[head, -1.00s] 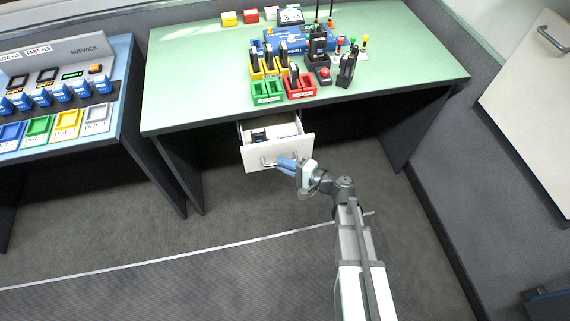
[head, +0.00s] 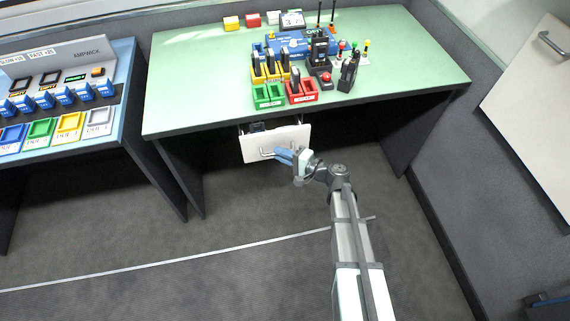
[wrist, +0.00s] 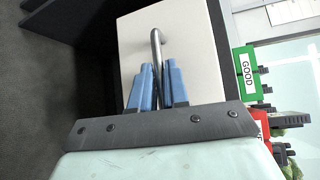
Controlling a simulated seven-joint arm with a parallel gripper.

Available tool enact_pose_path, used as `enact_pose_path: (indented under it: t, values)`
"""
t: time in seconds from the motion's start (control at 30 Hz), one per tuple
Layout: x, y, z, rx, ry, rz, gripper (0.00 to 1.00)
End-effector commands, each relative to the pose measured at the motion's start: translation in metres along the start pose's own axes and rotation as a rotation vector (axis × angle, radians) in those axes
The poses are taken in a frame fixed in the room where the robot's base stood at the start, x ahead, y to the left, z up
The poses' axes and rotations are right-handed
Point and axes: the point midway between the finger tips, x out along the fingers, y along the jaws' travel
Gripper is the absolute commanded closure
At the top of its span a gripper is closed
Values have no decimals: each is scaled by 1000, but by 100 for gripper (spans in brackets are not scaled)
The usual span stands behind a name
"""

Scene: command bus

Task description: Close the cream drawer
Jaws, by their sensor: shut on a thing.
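The cream drawer (head: 252,149) sits under the green-topped desk (head: 190,95) in the head view and is partly open, with a dark object inside it. Its front also fills the upper middle of the wrist view (wrist: 195,50). My gripper (head: 277,154) is at the drawer front. In the wrist view, the blue fingers of my gripper (wrist: 158,85) are shut on the drawer's metal handle (wrist: 156,45), one on each side of it.
The desk top carries green trays (head: 268,95), red trays (head: 302,91), radios and a blue box. A blue console (head: 60,90) stands to the left. The desk's right leg panel (head: 407,140) is right of my arm. The floor in front is clear.

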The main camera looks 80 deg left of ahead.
Motion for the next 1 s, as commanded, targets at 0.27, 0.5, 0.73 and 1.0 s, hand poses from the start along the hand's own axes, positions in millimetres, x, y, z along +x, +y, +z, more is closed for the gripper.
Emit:
enact_pose_path:
  t: [0.27,0.5,0.73,1.0]
  values:
    - [38,-10,-40,0,2,0,100]
    - [54,-16,-55,0,3,1,100]
    - [55,-17,-56,1,5,-1,100]
    - [55,-17,-56,1,3,-1,63]
